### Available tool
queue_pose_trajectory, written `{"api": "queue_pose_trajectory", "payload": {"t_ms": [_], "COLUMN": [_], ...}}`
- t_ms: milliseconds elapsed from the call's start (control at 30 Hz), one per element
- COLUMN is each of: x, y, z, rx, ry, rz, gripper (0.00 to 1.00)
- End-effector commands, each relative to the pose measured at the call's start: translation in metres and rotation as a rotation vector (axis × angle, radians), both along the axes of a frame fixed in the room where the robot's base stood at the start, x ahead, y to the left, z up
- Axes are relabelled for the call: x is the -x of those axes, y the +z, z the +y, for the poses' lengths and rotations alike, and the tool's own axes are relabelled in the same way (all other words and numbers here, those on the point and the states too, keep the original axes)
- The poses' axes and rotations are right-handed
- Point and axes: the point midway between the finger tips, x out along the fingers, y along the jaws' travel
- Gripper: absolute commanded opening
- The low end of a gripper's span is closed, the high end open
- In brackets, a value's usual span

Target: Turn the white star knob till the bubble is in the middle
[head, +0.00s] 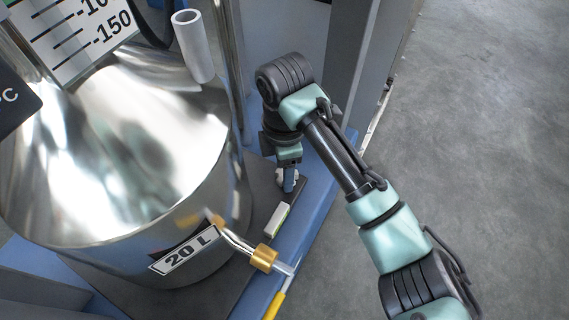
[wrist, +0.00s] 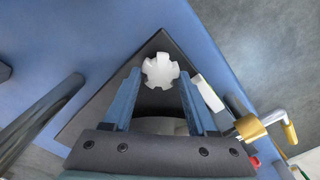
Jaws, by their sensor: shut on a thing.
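The white star knob (wrist: 161,71) stands between my two blue fingertips in the wrist view, on a dark corner plate (wrist: 97,101). My gripper (head: 288,183) is shut on the knob. In the head view the gripper points down at the plate and hides most of the knob. A small white level (head: 277,220) with a thin green-yellow strip lies on the plate just in front of the gripper. It also shows to the right of the knob in the wrist view (wrist: 208,93). The bubble is too small to make out.
A shiny steel vessel (head: 120,150) marked 20 L stands left of my arm. Its outlet pipe with a brass fitting (head: 263,258) and yellow handle (head: 274,305) juts out in front of the level. Grey floor is free at the right.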

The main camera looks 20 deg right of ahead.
Motion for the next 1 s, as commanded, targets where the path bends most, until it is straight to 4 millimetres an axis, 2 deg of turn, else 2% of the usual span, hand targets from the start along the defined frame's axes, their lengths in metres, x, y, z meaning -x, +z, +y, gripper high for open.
{"api": "queue_pose_trajectory", "payload": {"t_ms": [33, 433, 867, 900, 1000], "x": [0.0004, -0.0008, -0.0008, -0.0008, -0.0008], "y": [0.0073, 0.0054, 0.0005, 0.0005, 0.0005], "z": [0.0012, 0.0010, -0.0003, -0.0003, -0.0004], "rx": [-0.004, -0.004, 0.000, 0.000, 0.000], "ry": [-0.030, -0.283, -0.323, -0.323, -0.323], "rz": [0.002, 0.002, 0.001, 0.001, 0.001], "gripper": [0.02, 0.02, 0.02, 0.60, 0.78]}}
